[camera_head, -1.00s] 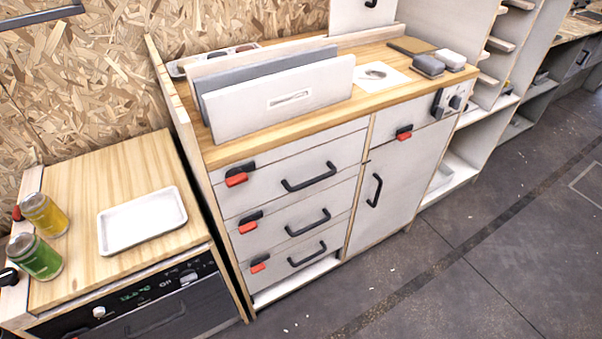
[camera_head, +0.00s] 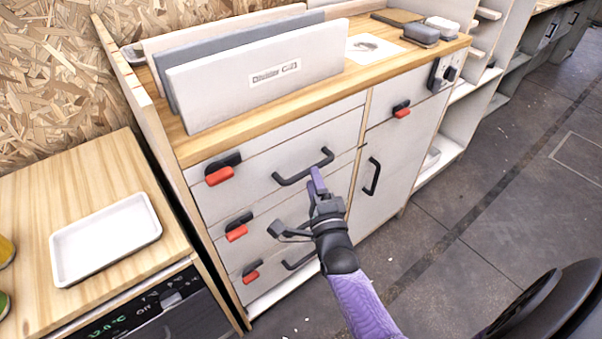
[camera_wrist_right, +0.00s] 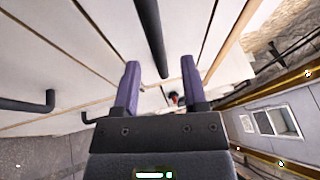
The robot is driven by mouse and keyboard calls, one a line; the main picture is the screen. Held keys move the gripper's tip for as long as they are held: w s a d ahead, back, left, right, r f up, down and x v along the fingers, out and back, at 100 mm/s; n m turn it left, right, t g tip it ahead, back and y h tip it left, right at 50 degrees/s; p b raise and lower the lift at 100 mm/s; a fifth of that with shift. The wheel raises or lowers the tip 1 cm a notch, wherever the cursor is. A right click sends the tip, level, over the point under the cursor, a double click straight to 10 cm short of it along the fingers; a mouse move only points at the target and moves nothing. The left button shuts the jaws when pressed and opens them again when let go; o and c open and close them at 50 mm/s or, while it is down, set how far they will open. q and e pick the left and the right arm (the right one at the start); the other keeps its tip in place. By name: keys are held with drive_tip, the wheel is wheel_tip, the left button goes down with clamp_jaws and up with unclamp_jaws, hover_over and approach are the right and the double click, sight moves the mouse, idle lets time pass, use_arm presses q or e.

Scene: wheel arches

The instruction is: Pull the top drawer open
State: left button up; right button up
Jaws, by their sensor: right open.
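The top drawer (camera_head: 250,185) is a white front under the wooden counter, flush with the cabinet. Its black bar handle (camera_head: 290,179) sits right of a black-and-red latch (camera_head: 222,169). My right gripper (camera_head: 316,180) has purple fingers and is at the right part of this handle, just below it in the head view. In the right wrist view the gripper (camera_wrist_right: 160,82) is open, with a black handle bar (camera_wrist_right: 150,35) running between the two fingers in the picture. Whether it touches the bar I cannot tell. My left gripper is not in view.
Two lower drawers with black handles (camera_head: 298,262) sit below, partly behind my right arm. A cupboard door (camera_head: 390,160) is on the right. A low unit with a white tray (camera_head: 105,238) stands left. Panels (camera_head: 260,80) stand on the counter. Floor in front is clear.

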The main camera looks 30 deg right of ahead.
drive_tip(key=shift+b+x, duration=0.4)
drive_tip(key=shift+x, duration=1.35)
clamp_jaws()
drive_tip(key=shift+f, duration=0.1)
